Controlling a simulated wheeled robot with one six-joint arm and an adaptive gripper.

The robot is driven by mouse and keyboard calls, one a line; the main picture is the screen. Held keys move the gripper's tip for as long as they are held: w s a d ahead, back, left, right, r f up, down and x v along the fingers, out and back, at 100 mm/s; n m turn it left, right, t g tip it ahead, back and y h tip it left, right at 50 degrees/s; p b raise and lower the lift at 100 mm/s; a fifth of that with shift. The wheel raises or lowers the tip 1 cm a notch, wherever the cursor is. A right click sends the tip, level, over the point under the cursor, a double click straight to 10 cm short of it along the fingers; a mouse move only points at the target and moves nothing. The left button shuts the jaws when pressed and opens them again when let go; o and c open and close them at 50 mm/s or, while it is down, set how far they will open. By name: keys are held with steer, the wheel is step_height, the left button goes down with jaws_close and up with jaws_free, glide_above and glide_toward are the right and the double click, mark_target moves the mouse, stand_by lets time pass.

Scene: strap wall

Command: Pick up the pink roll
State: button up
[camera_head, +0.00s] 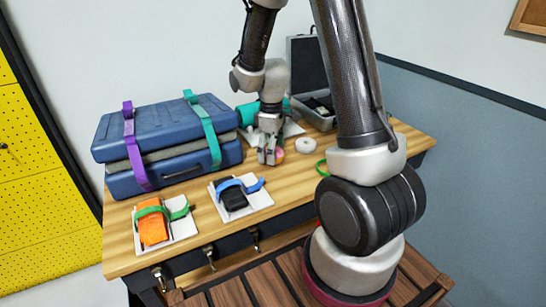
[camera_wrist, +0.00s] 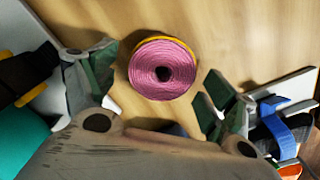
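The pink roll (camera_wrist: 146,74) lies flat on the wooden table in the wrist view, its dark centre hole facing up and a yellow-orange rim showing along its upper edge. In the head view only a small part of the roll (camera_head: 281,155) shows beside my gripper (camera_head: 268,160). In the wrist view my gripper (camera_wrist: 155,86) is open, with one finger left of the roll and the other to its lower right. Clear wood shows between the roll and each finger. How far the fingertips are above the table is hard to tell.
A blue strapped case (camera_head: 165,140) stands left of my gripper. A white roll (camera_head: 305,146), a green ring (camera_head: 322,168) and an open grey case (camera_head: 312,75) are to the right. White trays with an orange item (camera_head: 153,228) and a black item (camera_head: 234,199) lie in front.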

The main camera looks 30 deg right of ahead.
steer(key=c, duration=0.3)
steer(key=shift+r, duration=0.1)
steer(key=shift+c, duration=0.2)
